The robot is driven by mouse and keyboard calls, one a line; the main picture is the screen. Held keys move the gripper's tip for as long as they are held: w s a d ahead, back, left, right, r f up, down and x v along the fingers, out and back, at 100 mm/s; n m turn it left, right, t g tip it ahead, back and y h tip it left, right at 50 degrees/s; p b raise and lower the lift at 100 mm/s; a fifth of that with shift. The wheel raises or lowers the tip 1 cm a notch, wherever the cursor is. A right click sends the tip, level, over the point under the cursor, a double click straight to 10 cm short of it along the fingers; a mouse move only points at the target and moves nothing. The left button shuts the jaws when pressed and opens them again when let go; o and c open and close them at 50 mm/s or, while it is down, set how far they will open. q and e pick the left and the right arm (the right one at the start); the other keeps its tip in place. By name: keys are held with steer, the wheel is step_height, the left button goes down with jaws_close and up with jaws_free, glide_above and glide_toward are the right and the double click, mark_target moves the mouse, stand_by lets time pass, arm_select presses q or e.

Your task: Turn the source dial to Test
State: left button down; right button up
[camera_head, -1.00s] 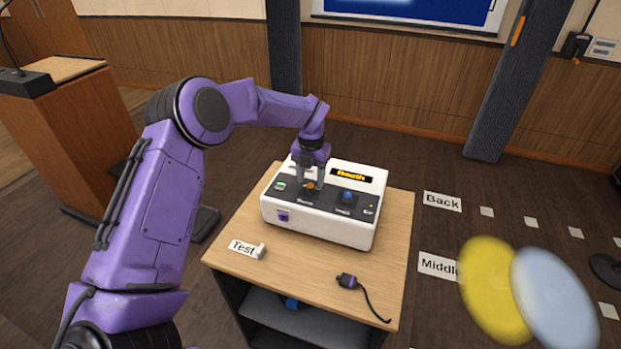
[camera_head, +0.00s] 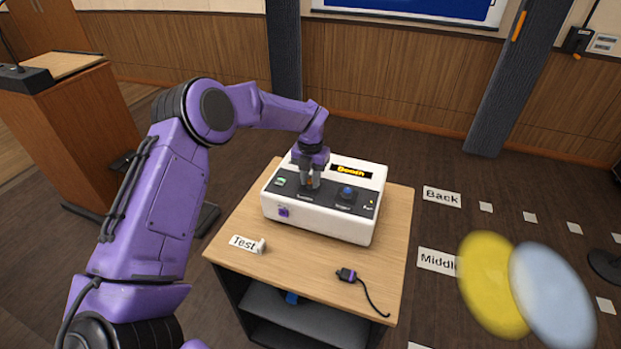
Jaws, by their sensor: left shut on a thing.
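The white control box (camera_head: 325,222) stands on the wooden cabinet top, with a lit display (camera_head: 351,172) on its upper face. My left gripper (camera_head: 310,184) points down onto the box's left half and is shut on the orange source dial (camera_head: 310,183), which its fingers mostly hide. The dial's setting cannot be read. A blue knob (camera_head: 347,193) sits to its right, and a green-lit part (camera_head: 280,182) to its left. A card reading "Test" (camera_head: 243,243) lies on the cabinet top at front left. My right gripper is not in view.
The wooden cabinet top (camera_head: 300,262) has clear room in front of the box. A purple-and-black plug with a cable (camera_head: 347,275) lies there at front right. A wooden lectern (camera_head: 70,140) stands at left. Floor cards "Back" (camera_head: 441,196) and "Middle" (camera_head: 436,262) lie at right, near blurred yellow and pale discs.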

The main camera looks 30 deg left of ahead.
arm_select(q)
steer(key=m+b, duration=0.1)
steer(key=m, duration=0.2)
steer(key=shift+m, duration=0.3)
steer(key=m, duration=0.3)
steer(key=shift+m, duration=0.4)
steer(key=m+p, duration=0.1)
steer(key=m, duration=0.4)
steer(key=shift+r, duration=0.1)
steer(key=shift+m+p, duration=0.35)
steer(key=shift+m, duration=2.15)
steer(key=c, duration=0.9)
jaws_free()
